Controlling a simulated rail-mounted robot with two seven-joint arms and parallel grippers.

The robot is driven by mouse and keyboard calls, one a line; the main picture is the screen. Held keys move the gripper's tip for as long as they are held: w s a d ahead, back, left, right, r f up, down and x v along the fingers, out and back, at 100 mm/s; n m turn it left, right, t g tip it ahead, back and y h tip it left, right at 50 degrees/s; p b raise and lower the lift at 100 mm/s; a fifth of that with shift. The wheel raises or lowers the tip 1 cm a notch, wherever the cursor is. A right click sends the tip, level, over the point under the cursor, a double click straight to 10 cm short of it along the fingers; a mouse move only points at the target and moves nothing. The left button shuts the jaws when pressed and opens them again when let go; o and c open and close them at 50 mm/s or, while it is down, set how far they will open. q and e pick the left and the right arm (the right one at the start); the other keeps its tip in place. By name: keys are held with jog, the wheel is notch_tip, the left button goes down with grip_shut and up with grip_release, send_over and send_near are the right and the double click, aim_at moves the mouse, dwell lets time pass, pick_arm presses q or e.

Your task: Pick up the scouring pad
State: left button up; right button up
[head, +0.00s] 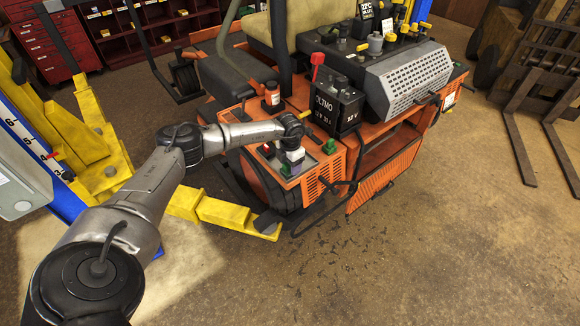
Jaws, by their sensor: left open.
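My left arm reaches in from the left, and its wrist bends down over the front corner of the orange mower (325,165). My left gripper (292,160) points down just above the orange deck there, with its jaws open. Small green pieces show on the deck, one just below and left of the gripper (284,171) and one to its right (330,147). They are too small to tell which, if either, is the scouring pad. My right gripper is not in view.
A black battery box (337,107) stands on the mower, right of the gripper. A yellow lift arm (225,213) lies low in front. Red tool cabinets (45,42) stand at the back left. Open floor lies at front right.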

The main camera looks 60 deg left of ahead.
pick_arm(q)
jog(key=c, duration=1)
jog(key=shift+r, duration=0.45)
jog(key=r, duration=0.1)
jog(key=r+b, duration=0.1)
jog(key=r, duration=0.1)
jog(key=shift+w+d+r, duration=0.2)
jog(key=shift+d+r, duration=0.1)
jog(key=shift+d, duration=0.1)
jog(key=w+d+r+b, duration=0.2)
jog(key=w+d+r, duration=0.2)
jog(key=d, duration=0.6)
jog(key=shift+r, duration=1.3)
